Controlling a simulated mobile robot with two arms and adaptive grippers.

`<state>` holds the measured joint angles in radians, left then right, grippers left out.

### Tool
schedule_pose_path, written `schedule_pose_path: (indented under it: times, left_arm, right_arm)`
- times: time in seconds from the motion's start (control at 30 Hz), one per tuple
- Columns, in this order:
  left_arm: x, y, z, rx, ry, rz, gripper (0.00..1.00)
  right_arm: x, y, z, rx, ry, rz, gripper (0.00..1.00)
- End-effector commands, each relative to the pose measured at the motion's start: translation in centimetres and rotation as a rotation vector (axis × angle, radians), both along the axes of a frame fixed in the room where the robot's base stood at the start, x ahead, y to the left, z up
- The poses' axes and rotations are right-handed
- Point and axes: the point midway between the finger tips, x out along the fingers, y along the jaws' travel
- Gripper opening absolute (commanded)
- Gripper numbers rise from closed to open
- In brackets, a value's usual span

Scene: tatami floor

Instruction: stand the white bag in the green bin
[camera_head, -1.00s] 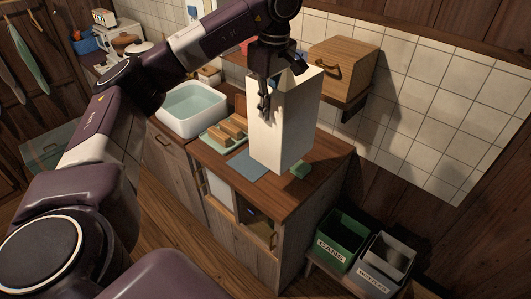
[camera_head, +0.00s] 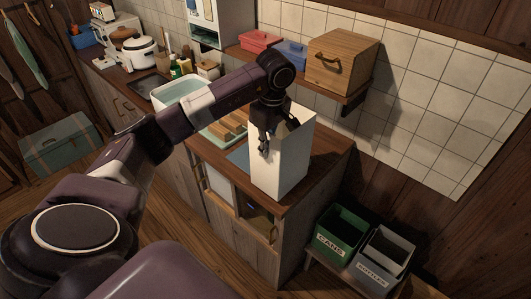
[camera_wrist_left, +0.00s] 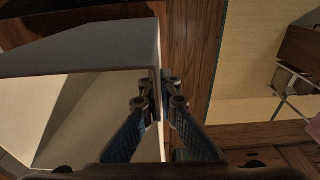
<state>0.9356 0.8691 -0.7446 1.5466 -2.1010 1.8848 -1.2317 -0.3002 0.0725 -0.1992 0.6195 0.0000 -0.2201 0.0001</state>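The white bag (camera_head: 280,160) is tall, box-shaped and open at the top. It is upright at the counter's front right corner; I cannot tell whether its bottom touches the counter. My left gripper (camera_head: 265,145) is shut on the bag's upper rim, with one finger outside the wall. In the left wrist view the fingers (camera_wrist_left: 160,105) pinch the bag's wall (camera_wrist_left: 85,50) and its open inside shows. The green bin (camera_head: 341,233), labelled CANS, stands low to the right of the counter and looks empty. My right gripper is not in view.
A grey bin (camera_head: 383,262) stands beside the green bin on a low stand. The wooden counter (camera_head: 325,165) holds a tray of brown blocks (camera_head: 229,127) and a white basin (camera_head: 177,92). A wooden box (camera_head: 343,60) sits on the wall shelf above.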

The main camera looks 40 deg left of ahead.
Motion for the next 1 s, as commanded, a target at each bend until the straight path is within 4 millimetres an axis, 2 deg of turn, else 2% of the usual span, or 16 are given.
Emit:
schedule_pose_path:
  times: [0.1,0.2,0.53,0.73,1.0]
  left_arm:
    - [-0.1,-0.1,-1.6,-0.002,0.003,0.0,0.0]
    - [0.0,0.0,-2.2,0.0,0.001,0.0,0.0]
    - [0.0,0.0,-2.6,0.0,-0.001,0.0,0.0]
    - [0.0,0.0,-2.5,0.0,0.0,0.0,0.21]
    - [0.0,0.0,-2.4,0.0,0.0,0.0,0.22]
  right_arm:
    - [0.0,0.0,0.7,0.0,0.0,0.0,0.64]
    - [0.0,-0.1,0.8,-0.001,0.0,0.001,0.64]
    - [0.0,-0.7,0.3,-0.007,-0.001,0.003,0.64]
    - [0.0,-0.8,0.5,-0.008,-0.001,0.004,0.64]
    - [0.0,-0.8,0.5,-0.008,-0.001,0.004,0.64]
